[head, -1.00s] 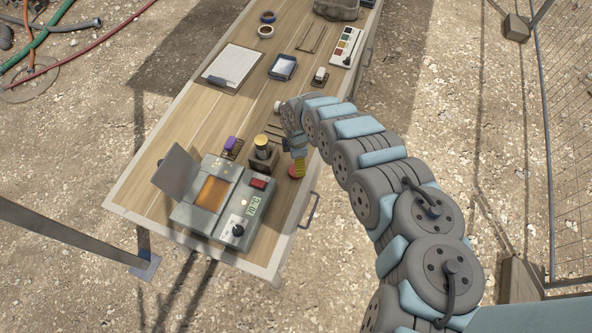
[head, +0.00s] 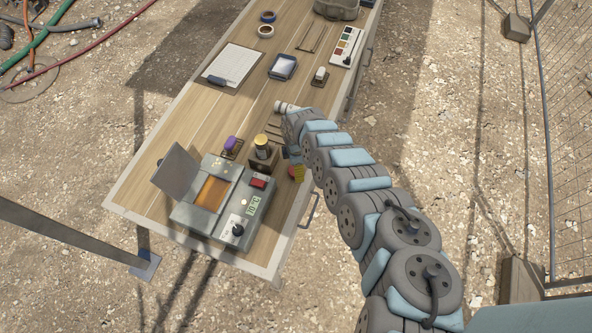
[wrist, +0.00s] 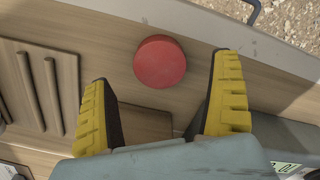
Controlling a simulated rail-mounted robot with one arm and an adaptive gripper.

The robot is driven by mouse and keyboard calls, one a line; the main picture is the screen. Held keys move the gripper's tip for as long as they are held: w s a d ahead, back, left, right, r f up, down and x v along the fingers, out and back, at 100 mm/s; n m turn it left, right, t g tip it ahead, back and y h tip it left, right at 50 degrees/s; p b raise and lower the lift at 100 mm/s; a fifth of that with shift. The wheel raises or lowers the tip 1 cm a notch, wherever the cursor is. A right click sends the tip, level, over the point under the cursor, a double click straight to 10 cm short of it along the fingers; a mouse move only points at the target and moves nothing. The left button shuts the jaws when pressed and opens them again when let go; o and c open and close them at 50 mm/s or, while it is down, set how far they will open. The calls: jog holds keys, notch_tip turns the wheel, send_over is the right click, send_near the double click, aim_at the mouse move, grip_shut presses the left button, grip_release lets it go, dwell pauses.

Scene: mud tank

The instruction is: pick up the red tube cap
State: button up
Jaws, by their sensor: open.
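The red tube cap (wrist: 160,61) is a round red disc lying on the wooden table top, near the table's edge. In the wrist view it lies beyond and between the two yellow fingertips of my gripper (wrist: 163,100), touching neither. The fingers are spread wide with nothing between them.
A grey device with a raised lid (head: 213,201) stands at the near end of the table (head: 190,120). A yellow-topped jar in a holder (head: 262,150) stands just left of my gripper. A slotted wooden piece (wrist: 38,88) lies left of the cap. A drawer handle (head: 309,210) sticks out from the table side.

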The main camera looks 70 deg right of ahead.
jog(key=shift+f+b, duration=0.8)
jog(key=shift+f, duration=1)
jog(key=c, duration=1)
